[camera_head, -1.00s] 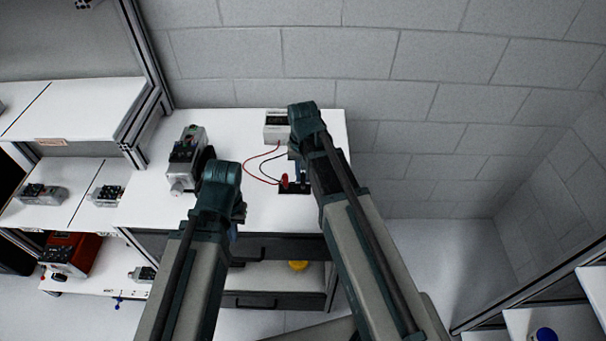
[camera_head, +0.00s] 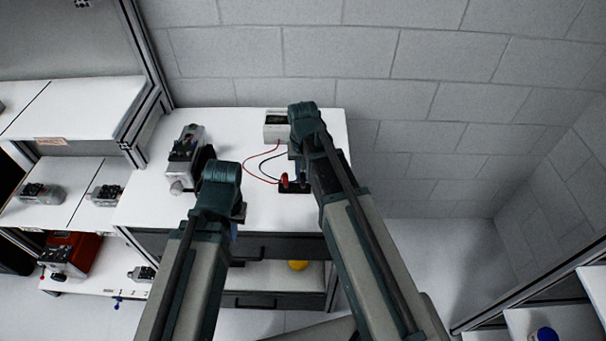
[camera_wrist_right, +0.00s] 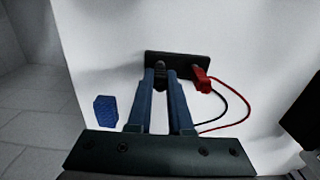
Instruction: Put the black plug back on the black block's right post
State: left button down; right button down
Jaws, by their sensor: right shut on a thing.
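The black block (camera_head: 294,191) lies on the white table; the right wrist view also shows it (camera_wrist_right: 180,64). A red plug (camera_head: 284,181) stands on one end of it, also in the right wrist view (camera_wrist_right: 201,80). My right gripper (camera_head: 303,174) is over the block's other end. In the right wrist view its blue fingers (camera_wrist_right: 161,78) are shut on the dark, mostly covered black plug (camera_wrist_right: 160,86). I cannot tell whether the plug touches the post, which is hidden. My left gripper (camera_head: 234,231) hangs at the table's front edge, its opening not visible.
A white meter (camera_head: 277,130) stands behind, with red and black leads running to the plugs. A grey motor unit (camera_head: 185,158) stands at the table's left. A small blue block (camera_wrist_right: 106,111) shows beside the fingers in the right wrist view. Bare table lies left of the block.

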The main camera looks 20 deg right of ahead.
jog(key=shift+f, duration=0.2)
dwell(0.6)
jog(key=c, duration=0.8)
grip_release()
jog(key=shift+o, duration=0.2)
jog(key=shift+r, duration=0.2)
notch_tip(320, 180, up, 7)
jog(key=p, duration=0.7)
jog(key=shift+f, duration=0.1)
jog(key=shift+f, duration=0.1)
